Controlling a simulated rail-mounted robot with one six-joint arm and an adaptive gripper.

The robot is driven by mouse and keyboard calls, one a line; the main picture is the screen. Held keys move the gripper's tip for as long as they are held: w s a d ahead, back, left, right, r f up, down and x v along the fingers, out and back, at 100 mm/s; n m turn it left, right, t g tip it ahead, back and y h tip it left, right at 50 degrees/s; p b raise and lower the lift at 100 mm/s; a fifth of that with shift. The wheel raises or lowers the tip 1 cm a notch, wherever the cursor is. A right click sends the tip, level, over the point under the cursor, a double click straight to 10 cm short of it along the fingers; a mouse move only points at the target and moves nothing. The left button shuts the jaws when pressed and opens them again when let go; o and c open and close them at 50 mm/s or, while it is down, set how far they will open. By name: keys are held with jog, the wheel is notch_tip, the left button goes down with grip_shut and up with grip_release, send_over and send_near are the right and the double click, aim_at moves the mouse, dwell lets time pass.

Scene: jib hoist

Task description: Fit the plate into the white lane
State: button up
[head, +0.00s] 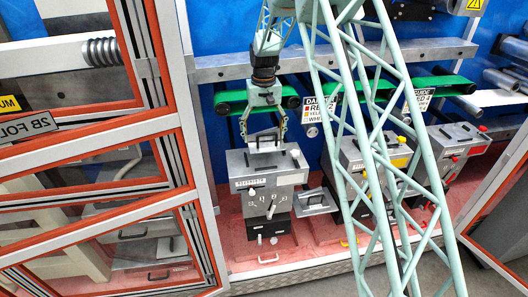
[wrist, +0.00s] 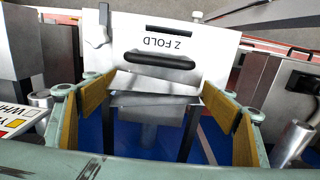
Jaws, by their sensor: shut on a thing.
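My gripper (head: 264,125) hangs over the white lane's grey box unit (head: 262,163), with its fingers closed on a small silver plate (head: 266,138) with a dark handle. The plate is at the top rear of the unit. I cannot tell whether it is seated or just above. White knobs show on the unit's front. In the wrist view, tan finger pads flank a grey strip (wrist: 155,82), and my gripper (wrist: 157,90) is in front of a pale panel (wrist: 215,45) marked Z FOLD with a black handle.
Another plate with a handle (head: 316,202) lies right of the unit. Yellow-knobbed (head: 372,158) and red-knobbed (head: 450,143) units stand further right. A pale green lattice jib (head: 330,90) crosses in front. An orange-edged cabinet (head: 165,150) stands close on the left.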

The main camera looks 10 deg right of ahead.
aim_at(264, 141)
jog(key=shift+f, duration=1.9)
jog(key=shift+f+p, duration=0.4)
jog(key=shift+f, duration=1.45)
jog(key=shift+f, duration=0.15)
jog(key=o, duration=1.2)
jog(key=shift+c, duration=0.2)
notch_tip(264, 141, up, 11)
jog(key=shift+r+b, duration=0.2)
jog(key=shift+b, duration=0.3)
jog(key=shift+r, duration=0.45)
